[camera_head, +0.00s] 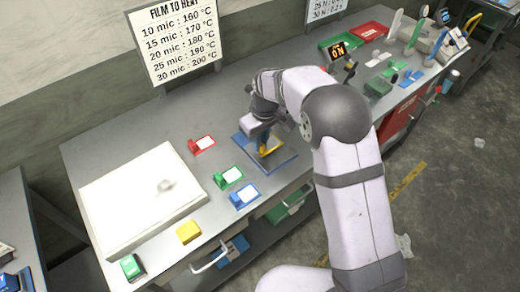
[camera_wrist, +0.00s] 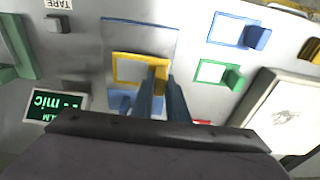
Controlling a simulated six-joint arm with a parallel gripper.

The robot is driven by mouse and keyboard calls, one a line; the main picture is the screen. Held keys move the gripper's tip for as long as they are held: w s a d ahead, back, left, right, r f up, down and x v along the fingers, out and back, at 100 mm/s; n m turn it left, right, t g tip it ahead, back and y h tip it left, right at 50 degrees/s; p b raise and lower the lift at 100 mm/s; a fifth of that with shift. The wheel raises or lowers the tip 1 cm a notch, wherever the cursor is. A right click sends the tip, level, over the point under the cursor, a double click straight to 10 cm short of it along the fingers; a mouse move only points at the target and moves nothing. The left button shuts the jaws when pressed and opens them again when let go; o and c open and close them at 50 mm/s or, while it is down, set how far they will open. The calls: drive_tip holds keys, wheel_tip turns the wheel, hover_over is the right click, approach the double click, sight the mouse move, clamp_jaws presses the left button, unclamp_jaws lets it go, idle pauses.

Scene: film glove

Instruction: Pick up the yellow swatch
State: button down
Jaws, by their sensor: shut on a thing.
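The yellow swatch (camera_head: 269,150) is a yellow-framed piece with a pale middle and an upright tab. It is over the blue-edged plate (camera_head: 283,165) on the bench. In the wrist view the yellow swatch (camera_wrist: 127,68) shows in front of the fingers, with its tab at them. My gripper (camera_head: 262,141) points down and is shut on this tab. In the wrist view my gripper (camera_wrist: 162,88) hides part of the swatch's right side. I cannot tell whether the swatch touches the plate.
Red (camera_head: 202,143), green (camera_head: 228,177) and blue (camera_head: 244,195) swatches lie left of the plate. A white box (camera_head: 143,200) and a yellow block (camera_head: 189,232) are farther left. A display (camera_wrist: 57,107) stands near the plate. Trays and tools crowd the bench's far right end.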

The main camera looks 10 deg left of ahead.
wheel_tip(320, 180, up, 7)
drive_tip(key=shift+f+b, duration=0.1)
drive_tip(key=shift+b, duration=0.75)
drive_tip(key=shift+a, duration=0.1)
